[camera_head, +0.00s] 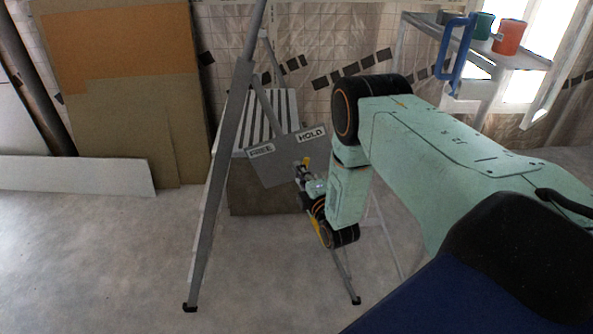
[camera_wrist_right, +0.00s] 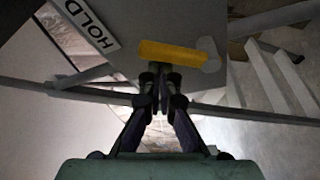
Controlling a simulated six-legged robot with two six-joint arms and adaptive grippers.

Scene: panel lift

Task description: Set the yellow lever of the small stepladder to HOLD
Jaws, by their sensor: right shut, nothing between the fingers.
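The small stepladder (camera_head: 225,150) stands open in the head view. Its grey plate (camera_head: 283,172) bears a FREE label (camera_head: 261,150) at left and a HOLD label (camera_head: 311,134) at right. The yellow lever (camera_head: 306,160) shows as a small bit below HOLD, partly hidden by my right gripper (camera_head: 302,172). In the wrist view the lever (camera_wrist_right: 170,53) runs left from a grey pivot (camera_wrist_right: 209,54), with HOLD (camera_wrist_right: 88,25) at upper left. My right gripper (camera_wrist_right: 160,70) is shut and empty, its tips at the lever's lower edge; contact is unclear. My left gripper is not in view.
Brown boards (camera_head: 125,90) lean on the wall at left, with a white panel (camera_head: 75,175) low beside them. A shelf (camera_head: 500,58) at upper right holds a green mug (camera_head: 484,26) and an orange mug (camera_head: 509,37). The floor left of the stepladder is clear.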

